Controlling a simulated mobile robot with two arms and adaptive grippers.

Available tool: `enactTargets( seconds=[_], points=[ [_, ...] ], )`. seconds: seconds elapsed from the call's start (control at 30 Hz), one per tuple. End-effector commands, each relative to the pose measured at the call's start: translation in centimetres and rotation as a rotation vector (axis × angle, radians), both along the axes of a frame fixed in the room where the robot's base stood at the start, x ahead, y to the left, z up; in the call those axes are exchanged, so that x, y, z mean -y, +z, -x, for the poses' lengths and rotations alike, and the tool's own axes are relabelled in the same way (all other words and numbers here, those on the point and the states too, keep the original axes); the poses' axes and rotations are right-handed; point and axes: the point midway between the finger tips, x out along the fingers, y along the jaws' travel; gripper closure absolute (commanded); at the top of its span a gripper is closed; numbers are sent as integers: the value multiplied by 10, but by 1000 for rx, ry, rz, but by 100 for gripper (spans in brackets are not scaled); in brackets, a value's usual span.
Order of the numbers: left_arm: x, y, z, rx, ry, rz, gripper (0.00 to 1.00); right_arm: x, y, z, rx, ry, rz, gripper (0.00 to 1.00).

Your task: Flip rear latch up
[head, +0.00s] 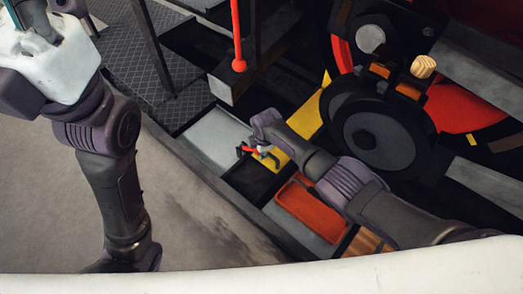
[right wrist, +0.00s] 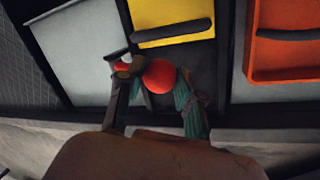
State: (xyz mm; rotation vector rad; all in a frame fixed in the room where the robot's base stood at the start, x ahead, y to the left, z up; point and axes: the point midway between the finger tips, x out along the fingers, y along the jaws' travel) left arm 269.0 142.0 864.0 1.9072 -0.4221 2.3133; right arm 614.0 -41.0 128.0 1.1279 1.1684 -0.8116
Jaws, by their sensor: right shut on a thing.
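My right gripper (head: 262,153) is low in the middle of the head view, among the compartments beside the wheels. A small red-ended handle (head: 249,149), which I take to be the rear latch, sits at its fingers. In the right wrist view, the latch's round red knob (right wrist: 160,76) lies between the two fingers (right wrist: 155,90). The gripper is shut on it. The rest of the latch is largely hidden by the fingers, so its exact angle is unclear.
A grey panel (head: 212,138), a yellow panel (head: 268,158) and an orange-red tray (head: 305,210) lie around the right gripper. A red hanging rod (head: 237,35) ends in a ball above. Dark wheels (head: 383,135) stand at right. Bare floor (head: 185,215) lies lower left.

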Motion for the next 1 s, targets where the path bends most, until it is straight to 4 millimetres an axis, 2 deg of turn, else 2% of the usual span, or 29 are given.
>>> enactTargets(
  seconds=[0.17,0.2,0.33,0.37,0.73,1.0],
  points=[
    [0,0,0,0,0,0,38,0,0,0,2,1,-1,100],
    [0,0,0,0,0,0,38,0,0,0,2,1,-1,62],
    [0,0,0,1,0,0,38,0,0,0,2,1,-1,41],
    [0,0,0,1,0,0,38,0,0,0,2,1,-1,39],
    [-1,0,0,0,-1,6,38,0,2,0,1,1,-2,39],
    [-1,0,0,0,-1,3,38,2,27,7,4,3,-4,39]
  ],
)
